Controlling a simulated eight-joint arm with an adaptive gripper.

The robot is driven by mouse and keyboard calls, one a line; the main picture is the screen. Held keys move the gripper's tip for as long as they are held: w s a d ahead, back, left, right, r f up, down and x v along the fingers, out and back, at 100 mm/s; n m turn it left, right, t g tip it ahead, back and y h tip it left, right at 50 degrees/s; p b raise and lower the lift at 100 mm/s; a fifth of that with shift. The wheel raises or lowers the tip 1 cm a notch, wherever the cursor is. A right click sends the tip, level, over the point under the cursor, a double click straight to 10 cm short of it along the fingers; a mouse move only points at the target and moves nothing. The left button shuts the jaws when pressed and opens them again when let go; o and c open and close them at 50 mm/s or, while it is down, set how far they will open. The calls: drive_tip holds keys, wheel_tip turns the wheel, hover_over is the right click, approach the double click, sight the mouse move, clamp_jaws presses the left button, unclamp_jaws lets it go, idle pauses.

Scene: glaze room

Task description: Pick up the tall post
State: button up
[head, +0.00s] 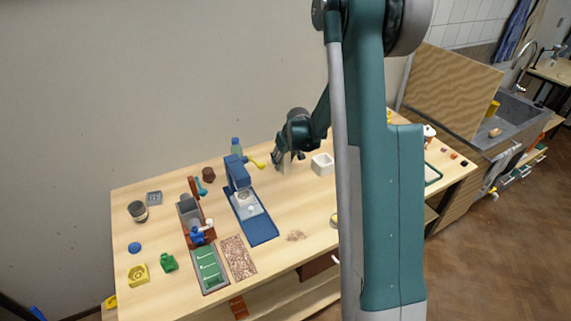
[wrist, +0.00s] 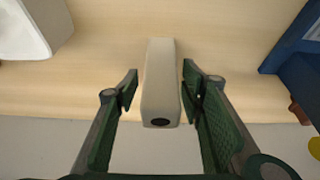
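The tall post (wrist: 160,80) is a beige, upright, square-sided block with a dark round spot on its end, in the middle of the wrist view. In the head view its pale lower part (head: 286,168) shows under my gripper (head: 284,158); the rest is hidden. In the wrist view my gripper (wrist: 159,84) is open, with one green finger on each side of the post. A gap shows between the left finger and the post. The right finger is closer to it; I cannot tell whether it touches.
A white square container (head: 322,164) stands just right of the post. The table front below the post is mostly clear, apart from some brown crumbs (head: 296,236).

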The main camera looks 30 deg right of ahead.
drive_tip(key=shift+w+f, duration=0.15)
drive_tip(key=shift+f, duration=0.3)
idle(0.3)
drive_tip(key=c, duration=1.1)
drive_tip(key=shift+r, duration=0.15)
drive_tip(key=shift+r, duration=4.85)
